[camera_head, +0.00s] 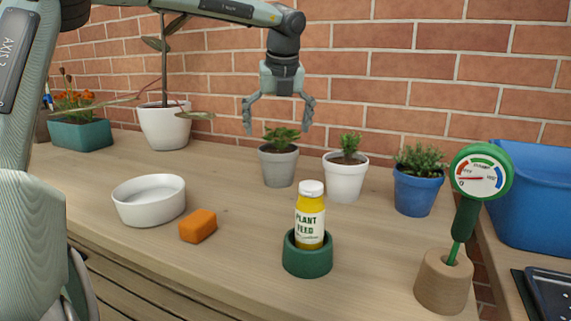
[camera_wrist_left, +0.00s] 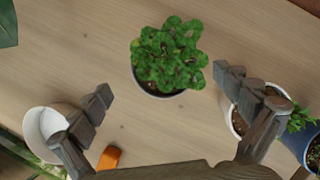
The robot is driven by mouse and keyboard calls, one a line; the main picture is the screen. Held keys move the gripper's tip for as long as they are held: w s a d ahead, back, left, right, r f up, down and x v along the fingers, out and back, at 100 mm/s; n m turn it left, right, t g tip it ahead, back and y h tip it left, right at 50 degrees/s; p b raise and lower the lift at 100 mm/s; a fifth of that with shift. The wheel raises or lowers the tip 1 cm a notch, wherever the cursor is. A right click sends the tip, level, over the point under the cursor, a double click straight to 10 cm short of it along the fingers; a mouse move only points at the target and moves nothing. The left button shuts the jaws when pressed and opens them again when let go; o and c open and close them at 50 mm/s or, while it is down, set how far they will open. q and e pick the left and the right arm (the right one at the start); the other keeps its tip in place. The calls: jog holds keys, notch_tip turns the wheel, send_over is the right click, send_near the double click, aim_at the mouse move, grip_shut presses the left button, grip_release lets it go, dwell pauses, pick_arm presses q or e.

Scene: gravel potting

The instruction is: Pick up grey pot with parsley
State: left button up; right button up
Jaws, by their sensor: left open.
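The grey pot (camera_head: 278,167) with leafy green parsley (camera_head: 282,137) stands upright on the wooden counter, left of the white pot. My left gripper (camera_head: 278,115) is open and empty above it, pointing down, with a finger to each side of the leaves. In the left wrist view the parsley (camera_wrist_left: 168,54) shows from above and hides most of its pot (camera_wrist_left: 150,91). It lies beyond the open fingertips of my left gripper (camera_wrist_left: 168,86), between them and apart from both. My right gripper is not in view.
A white pot (camera_head: 344,183) and a blue pot (camera_head: 416,195) with plants stand close to the right. A white bowl (camera_head: 149,208), an orange sponge (camera_head: 198,229) and a plant feed bottle (camera_head: 310,218) in a green holder (camera_head: 307,262) stand in front. A brick wall (camera_head: 400,75) rises behind.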

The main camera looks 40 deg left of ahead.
aim_at(278, 152)
pick_arm(q)
jog(key=x, duration=0.5)
jog(key=shift+d, duration=0.3)
jog(key=shift+w+a+f, duration=0.15)
jog(key=shift+a+f, duration=0.05)
jog(key=shift+f, duration=0.35)
jog(key=c, duration=1.3)
jog(key=shift+r, duration=0.1)
jog(key=shift+c, duration=0.9)
jog(key=shift+r, duration=0.1)
